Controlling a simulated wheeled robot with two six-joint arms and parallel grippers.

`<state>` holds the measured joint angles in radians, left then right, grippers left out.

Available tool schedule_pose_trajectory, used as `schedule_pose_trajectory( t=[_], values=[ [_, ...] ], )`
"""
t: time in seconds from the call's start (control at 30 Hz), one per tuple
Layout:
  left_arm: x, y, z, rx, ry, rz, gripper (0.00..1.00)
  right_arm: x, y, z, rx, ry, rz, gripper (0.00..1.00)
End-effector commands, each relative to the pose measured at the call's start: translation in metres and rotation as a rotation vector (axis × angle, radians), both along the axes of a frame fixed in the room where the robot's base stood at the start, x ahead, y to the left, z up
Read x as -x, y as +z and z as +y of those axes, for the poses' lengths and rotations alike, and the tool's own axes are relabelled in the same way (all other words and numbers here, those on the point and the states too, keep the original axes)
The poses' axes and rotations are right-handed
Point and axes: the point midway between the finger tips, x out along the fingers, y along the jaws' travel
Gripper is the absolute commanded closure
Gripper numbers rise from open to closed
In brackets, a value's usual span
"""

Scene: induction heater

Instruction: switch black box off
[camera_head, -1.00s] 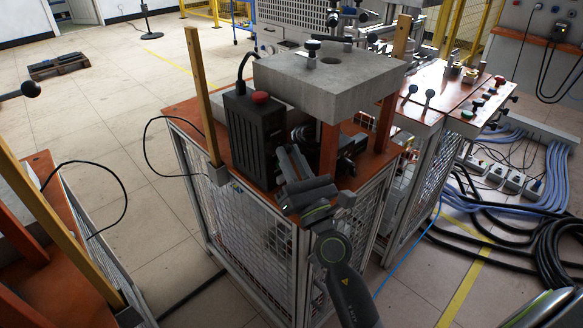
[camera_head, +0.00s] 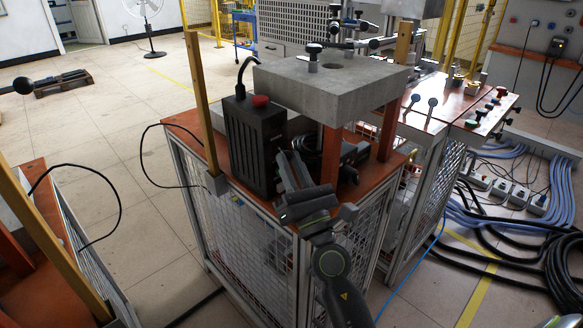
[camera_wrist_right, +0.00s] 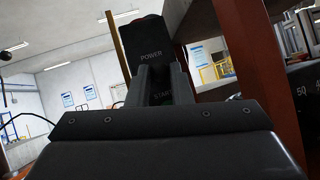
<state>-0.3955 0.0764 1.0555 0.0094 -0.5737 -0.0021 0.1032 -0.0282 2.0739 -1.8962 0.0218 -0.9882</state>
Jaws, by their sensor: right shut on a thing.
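The black box (camera_head: 255,148) stands upright on the orange-topped bench, with a red button (camera_head: 261,101) on top and a cable rising from it. My right gripper (camera_head: 291,168) is at the box's right-hand face, below the stone slab. In the right wrist view the box's dark face (camera_wrist_right: 150,48) reads POWER near its top, below the red button. A green START label shows dimly between the fingers (camera_wrist_right: 160,85). My right fingers are closed in against this face; the part they hold is hidden. My left gripper is not in view.
A thick grey slab (camera_head: 335,90) on orange posts overhangs close to the right of the box. A yellow post (camera_head: 202,105) stands to its left. A control desk (camera_head: 460,95), blue cables and black hoses (camera_head: 560,255) lie to the right.

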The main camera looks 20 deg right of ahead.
Motion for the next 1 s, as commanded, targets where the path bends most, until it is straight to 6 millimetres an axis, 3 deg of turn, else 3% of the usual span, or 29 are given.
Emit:
schedule_pose_trajectory(
  t=[0.33, 0.37, 0.53, 1.0],
  values=[
    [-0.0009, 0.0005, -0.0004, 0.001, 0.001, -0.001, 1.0, 0.0, -0.0004, 0.0, 0.0, 0.0, 0.0, 1.0],
    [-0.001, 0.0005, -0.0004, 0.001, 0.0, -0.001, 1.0, 0.0, -0.0003, 0.0, 0.0, 0.0, 0.0, 0.79],
    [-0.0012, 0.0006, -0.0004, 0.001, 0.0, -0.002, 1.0, 0.0, -0.0003, 0.0, 0.0, 0.0, 0.0, 0.59],
    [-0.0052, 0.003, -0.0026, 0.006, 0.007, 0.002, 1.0, 0.0059, -0.0059, -0.0004, -0.001, -0.001, 0.0, 0.59]
  ],
)
